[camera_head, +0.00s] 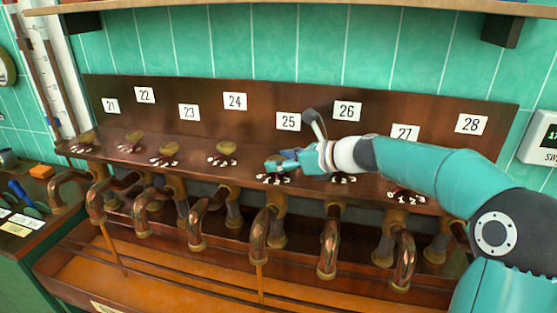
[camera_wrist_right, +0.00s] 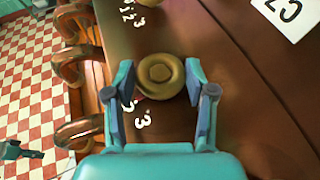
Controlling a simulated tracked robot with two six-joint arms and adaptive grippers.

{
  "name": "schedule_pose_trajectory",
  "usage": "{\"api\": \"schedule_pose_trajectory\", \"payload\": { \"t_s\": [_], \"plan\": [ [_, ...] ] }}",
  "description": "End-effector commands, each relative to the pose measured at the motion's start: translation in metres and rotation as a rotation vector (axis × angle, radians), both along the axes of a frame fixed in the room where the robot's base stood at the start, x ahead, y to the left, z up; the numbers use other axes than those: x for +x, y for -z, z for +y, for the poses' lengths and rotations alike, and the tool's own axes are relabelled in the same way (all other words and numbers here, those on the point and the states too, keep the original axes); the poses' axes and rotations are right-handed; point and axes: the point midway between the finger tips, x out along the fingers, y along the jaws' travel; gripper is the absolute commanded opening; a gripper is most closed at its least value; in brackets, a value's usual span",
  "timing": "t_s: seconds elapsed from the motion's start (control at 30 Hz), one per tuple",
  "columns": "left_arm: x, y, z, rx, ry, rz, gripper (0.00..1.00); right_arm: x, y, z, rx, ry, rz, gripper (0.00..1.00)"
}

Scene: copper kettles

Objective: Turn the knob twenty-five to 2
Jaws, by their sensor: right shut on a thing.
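Knob twenty-five is a round brass knob (camera_wrist_right: 160,75) on the brown panel, below the white 25 label (camera_head: 288,121). In the head view my right gripper (camera_head: 282,163) is at this knob and mostly covers it. In the right wrist view the fingers of my right gripper (camera_wrist_right: 159,88) are on either side of the knob, shut on it. My left gripper is not in the head view.
Other brass knobs, such as 24 (camera_head: 226,148) and 23 (camera_head: 168,149), stand to the left. My right arm covers part of knobs 26 and 27.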

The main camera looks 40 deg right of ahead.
Motion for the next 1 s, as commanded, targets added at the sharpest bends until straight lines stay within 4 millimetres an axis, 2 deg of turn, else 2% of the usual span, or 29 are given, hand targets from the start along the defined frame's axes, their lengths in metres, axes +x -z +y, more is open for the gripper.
{"api": "schedule_pose_trajectory", "payload": {
  "t_s": [0.33,0.37,0.5,0.83,1.0],
  "plan": [
    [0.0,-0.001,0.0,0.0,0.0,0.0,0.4,0.0,0.0,0.0,0.002,-0.024,-0.001,0.2],
    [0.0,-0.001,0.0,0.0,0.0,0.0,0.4,0.0,0.0,0.0,0.002,-0.024,-0.001,0.57],
    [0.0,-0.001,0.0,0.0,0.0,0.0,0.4,0.0,0.0,0.0,0.001,-0.023,-0.001,0.8],
    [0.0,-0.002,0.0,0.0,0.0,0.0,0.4,0.0,0.0,0.0,0.0,-0.024,-0.001,0.8],
    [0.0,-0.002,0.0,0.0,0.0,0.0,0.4,-0.01,-0.005,-0.005,-0.001,-0.02,-0.001,0.8]
  ]
}}
